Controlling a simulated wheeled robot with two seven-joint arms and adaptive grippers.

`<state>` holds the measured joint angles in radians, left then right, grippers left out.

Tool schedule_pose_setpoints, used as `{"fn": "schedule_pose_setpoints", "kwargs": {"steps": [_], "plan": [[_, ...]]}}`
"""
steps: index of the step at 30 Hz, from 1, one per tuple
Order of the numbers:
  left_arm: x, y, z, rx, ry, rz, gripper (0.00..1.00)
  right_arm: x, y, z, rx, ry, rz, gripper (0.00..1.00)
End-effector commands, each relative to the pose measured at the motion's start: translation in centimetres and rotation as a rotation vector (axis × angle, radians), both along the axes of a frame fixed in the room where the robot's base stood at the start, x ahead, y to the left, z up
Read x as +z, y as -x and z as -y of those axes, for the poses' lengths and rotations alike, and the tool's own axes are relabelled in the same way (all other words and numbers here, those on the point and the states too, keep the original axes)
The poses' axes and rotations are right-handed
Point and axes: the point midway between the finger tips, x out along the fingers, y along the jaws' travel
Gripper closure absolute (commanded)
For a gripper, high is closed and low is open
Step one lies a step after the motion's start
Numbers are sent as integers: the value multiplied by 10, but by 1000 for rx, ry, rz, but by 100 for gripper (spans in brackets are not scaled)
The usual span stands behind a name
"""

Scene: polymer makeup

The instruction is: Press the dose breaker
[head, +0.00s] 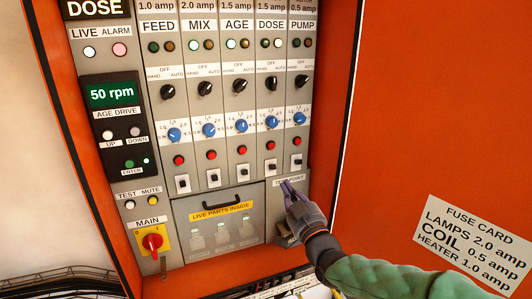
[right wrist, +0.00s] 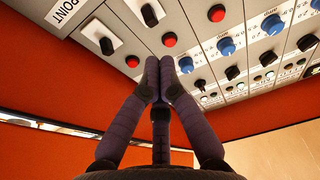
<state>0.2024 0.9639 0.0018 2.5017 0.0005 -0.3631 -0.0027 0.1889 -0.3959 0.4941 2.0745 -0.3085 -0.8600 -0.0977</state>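The DOSE column of the panel has a red button (head: 270,145) and, under it, a black rocker on a white plate (head: 270,166). The frames do not show which is the breaker. My right gripper (head: 287,185) is in front of the TEST POINT label, below and right of the DOSE rocker. In the right wrist view, its purple fingertips (right wrist: 159,62) are together with nothing between them. They appear close to the DOSE red button (right wrist: 169,40) and the PUMP red button (right wrist: 132,61). Contact cannot be told. My left gripper is not in view.
The PUMP rocker (head: 298,162) and AGE rocker (head: 242,172) flank the DOSE rocker. Blue dials (head: 270,122) and black selector knobs sit above. A handled cover (head: 222,208) is lower left. The open orange door (head: 430,120) is at right.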

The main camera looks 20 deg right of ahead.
Motion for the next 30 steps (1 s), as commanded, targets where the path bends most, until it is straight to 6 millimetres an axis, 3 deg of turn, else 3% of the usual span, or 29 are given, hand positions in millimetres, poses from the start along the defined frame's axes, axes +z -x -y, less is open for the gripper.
{"fn": "schedule_pose_setpoints", "kwargs": {"steps": [17, 30], "plan": [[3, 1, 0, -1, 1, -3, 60, 6, -3, 1, -1, 2, 7, 100], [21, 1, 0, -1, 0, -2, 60, 21, -62, 3, 0, 2, 7, 100]]}}
